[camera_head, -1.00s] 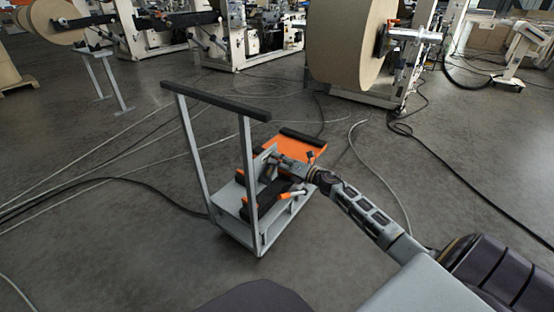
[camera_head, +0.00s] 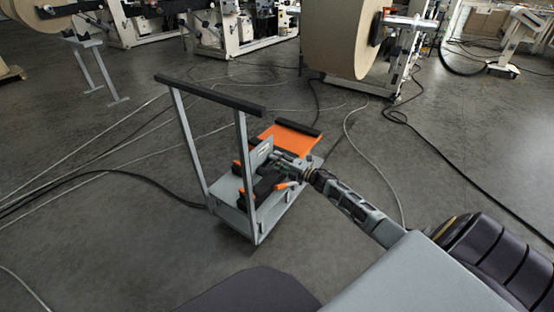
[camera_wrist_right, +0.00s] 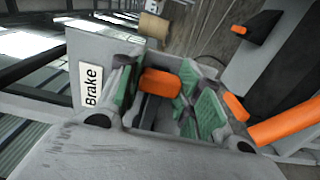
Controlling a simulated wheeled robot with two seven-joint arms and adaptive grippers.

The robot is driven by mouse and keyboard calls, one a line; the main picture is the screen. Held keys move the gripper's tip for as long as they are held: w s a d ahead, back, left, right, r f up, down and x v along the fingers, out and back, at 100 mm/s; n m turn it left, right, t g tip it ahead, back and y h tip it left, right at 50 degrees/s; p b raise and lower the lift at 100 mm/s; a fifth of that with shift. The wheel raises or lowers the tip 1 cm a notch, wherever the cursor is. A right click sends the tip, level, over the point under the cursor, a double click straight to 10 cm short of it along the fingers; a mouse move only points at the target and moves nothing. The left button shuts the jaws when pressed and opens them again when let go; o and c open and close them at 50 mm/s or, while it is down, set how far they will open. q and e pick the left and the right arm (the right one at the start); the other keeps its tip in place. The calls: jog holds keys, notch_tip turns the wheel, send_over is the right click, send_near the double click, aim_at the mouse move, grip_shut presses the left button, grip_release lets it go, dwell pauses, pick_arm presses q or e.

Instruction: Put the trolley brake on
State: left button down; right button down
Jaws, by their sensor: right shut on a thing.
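The grey trolley (camera_head: 232,221) stands on the floor in the middle of the head view, with an upright frame and a black push bar (camera_head: 210,94). A grey plate with a "Brake" label (camera_wrist_right: 91,87) shows in the wrist view. Beside it is the orange grip of the brake lever (camera_wrist_right: 160,83). My right gripper (camera_head: 276,161) reaches in low over the trolley from the right. In the wrist view its green-padded fingers (camera_wrist_right: 160,98) are shut around the orange grip. Part of the lever is hidden by the fingers. My left gripper is out of view.
An orange plate (camera_head: 284,138) lies at the trolley's far end. An orange-ended bar (camera_wrist_right: 285,122) sits close to the right finger. Cables cross the floor around the trolley. A large paper roll (camera_head: 340,38) and machines stand behind. Floor at the left is open.

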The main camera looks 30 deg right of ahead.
jog(key=shift+f, duration=0.1)
dwell(0.3)
jog(key=c, duration=1)
grip_release()
jog(key=shift+o, duration=0.2)
jog(key=shift+s, duration=0.1)
jog(key=v, duration=1.1)
jog(key=shift+s, duration=0.4)
jog(key=shift+d, duration=0.1)
